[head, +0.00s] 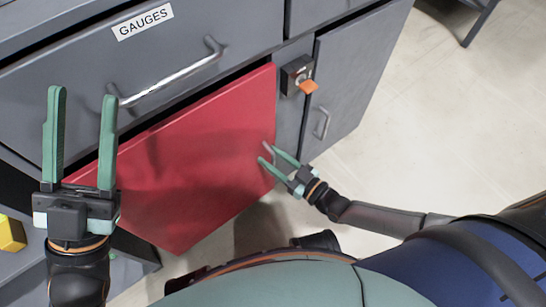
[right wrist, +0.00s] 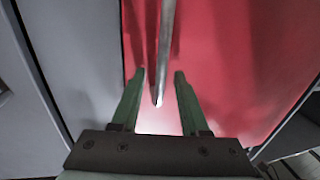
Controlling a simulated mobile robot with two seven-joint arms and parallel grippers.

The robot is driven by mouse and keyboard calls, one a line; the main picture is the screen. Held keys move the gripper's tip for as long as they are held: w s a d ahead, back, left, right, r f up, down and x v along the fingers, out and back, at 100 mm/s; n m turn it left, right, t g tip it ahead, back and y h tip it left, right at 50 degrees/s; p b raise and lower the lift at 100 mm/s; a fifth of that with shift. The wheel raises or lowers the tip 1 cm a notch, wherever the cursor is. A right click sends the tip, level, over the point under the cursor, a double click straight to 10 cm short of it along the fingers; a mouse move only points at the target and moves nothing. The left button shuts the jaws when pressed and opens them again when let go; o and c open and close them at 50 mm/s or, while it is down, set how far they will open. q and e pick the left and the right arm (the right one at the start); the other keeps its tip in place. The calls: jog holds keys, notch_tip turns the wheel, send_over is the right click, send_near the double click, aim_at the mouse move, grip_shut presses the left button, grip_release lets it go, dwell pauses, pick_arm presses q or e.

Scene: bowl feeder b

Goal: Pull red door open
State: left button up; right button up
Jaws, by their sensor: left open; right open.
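The red door (head: 190,160) is on the front of a grey cabinet, below a drawer labelled GAUGES. It also fills much of the right wrist view (right wrist: 230,60). Its metal bar handle (right wrist: 166,45) runs down between the open fingers of my right gripper (right wrist: 158,95); I cannot tell whether they touch it. In the head view my right gripper (head: 271,153) is at the door's right edge. My left gripper (head: 80,140) is open and empty, raised in front of the door's left side, with fingers pointing up.
The GAUGES drawer (head: 160,50) has a long bar handle (head: 175,78). A latch box with an orange tab (head: 308,87) sits right of the red door, beside a grey door (head: 350,75). A yellow block (head: 11,233) is at lower left. Open floor (head: 460,130) lies to the right.

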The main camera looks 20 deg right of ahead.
grip_shut()
dwell(1.3)
